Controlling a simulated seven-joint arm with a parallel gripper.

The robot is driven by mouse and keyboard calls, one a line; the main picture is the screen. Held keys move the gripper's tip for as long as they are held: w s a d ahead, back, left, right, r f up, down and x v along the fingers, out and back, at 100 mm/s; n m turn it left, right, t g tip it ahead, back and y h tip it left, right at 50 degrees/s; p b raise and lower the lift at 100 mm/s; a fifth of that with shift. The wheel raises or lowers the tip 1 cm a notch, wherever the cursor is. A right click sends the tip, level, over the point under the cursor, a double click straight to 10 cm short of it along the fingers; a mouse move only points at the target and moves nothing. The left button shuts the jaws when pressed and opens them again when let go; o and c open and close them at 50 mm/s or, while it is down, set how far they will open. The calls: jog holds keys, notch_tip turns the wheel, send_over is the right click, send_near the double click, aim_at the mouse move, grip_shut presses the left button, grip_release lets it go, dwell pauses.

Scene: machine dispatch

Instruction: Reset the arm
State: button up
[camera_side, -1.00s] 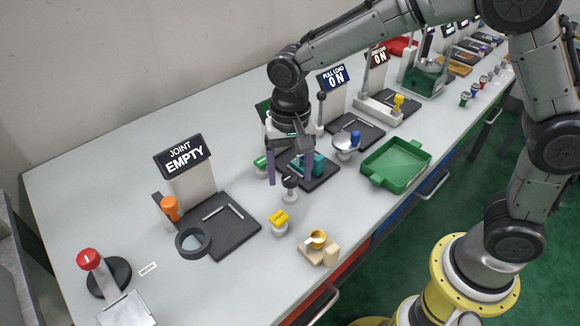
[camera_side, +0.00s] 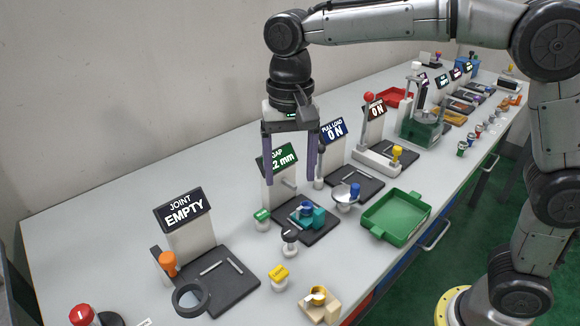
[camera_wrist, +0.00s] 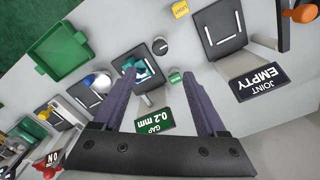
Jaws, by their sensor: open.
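My gripper (camera_side: 290,180) is open and empty, raised above the bench in front of the green gap sign (camera_side: 277,163). Its two purple fingers point down and stand wide apart, and they show in the wrist view (camera_wrist: 168,78). Below them, a teal part with a blue top (camera_side: 306,215) rests on a black pad. The same part shows just beyond the left fingertip in the wrist view (camera_wrist: 137,68). The gripper touches nothing that I can see.
The "JOINT EMPTY" station (camera_side: 186,215) stands to the left, with a dark ring (camera_side: 190,298) by its pad. A green tray (camera_side: 396,215) lies to the right. Knobs with black (camera_side: 290,239), green (camera_side: 262,217) and yellow (camera_side: 279,273) tops stand near the teal part.

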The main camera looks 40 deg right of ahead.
jog(key=s+d+r+t, duration=0.3)
jog(key=s+d+r, duration=0.3)
jog(key=s+d, duration=0.5)
jog(key=s+d+f+n+t, duration=0.2)
jog(key=s+d+f+n, duration=0.1)
jog(key=s+f+n, duration=0.3)
jog(key=s+f, duration=0.2)
jog(key=s, duration=0.1)
jog(key=shift+s+d+f+n+t, duration=0.25)
jog(key=shift+s+f+n+t, duration=0.05)
jog(key=shift+f+n, duration=0.1)
